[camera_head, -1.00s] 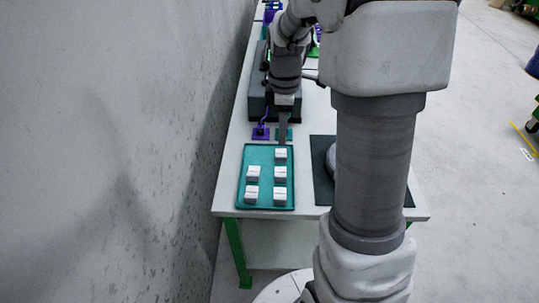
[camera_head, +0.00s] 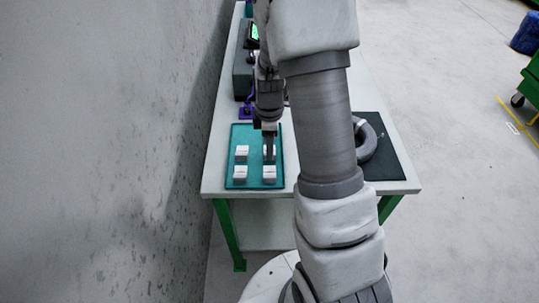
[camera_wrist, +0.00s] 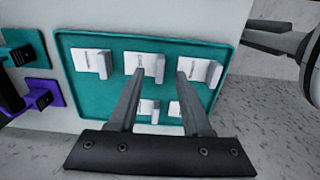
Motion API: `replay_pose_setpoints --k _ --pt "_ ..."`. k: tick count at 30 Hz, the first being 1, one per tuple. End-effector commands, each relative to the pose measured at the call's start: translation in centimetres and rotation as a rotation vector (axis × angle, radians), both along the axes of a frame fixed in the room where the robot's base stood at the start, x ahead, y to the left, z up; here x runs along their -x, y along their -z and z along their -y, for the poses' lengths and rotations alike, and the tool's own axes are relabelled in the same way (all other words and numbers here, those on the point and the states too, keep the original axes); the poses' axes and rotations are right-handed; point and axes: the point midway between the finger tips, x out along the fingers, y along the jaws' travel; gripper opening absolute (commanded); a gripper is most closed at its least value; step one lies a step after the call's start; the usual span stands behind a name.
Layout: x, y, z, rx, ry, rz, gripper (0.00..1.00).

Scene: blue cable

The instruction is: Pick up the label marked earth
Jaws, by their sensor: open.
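Several white labels, each a flat piece with an upright tab, sit on a teal tray (camera_head: 232,140); the tray also shows in the wrist view (camera_wrist: 75,90). Their markings are too small to read, so I cannot tell which one says earth. My gripper (camera_wrist: 160,74) is open and empty, pointing down over the tray. In the wrist view the tab of the middle label (camera_wrist: 158,66) of the row of three lies between the fingertips. Another label (camera_wrist: 205,70) is beside the right finger. In the head view my gripper (camera_head: 269,150) partly hides the labels behind it.
Purple (camera_wrist: 43,95) and teal (camera_wrist: 22,48) fixtures stand beside the tray. A dark mat (camera_head: 392,165) with a grey coil (camera_head: 368,138) lies at the table's right. A wall (camera_head: 120,150) runs close along the left.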

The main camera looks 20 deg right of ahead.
Motion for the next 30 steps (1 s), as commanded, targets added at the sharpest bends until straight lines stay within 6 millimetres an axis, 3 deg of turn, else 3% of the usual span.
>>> replay_pose_setpoints --k 4,12,14,21,30 --pt "0.0 2.0 0.0 -0.001 -0.001 -0.002 0.49" --pt "0.0 2.3 0.0 0.0 0.0 0.0 0.49" --pt "0.0 2.3 0.0 0.0 0.0 0.0 0.42" --pt "0.0 2.3 0.0 0.0 0.0 0.0 0.0" --pt "0.0 2.3 0.0 0.0 0.0 0.0 0.0"
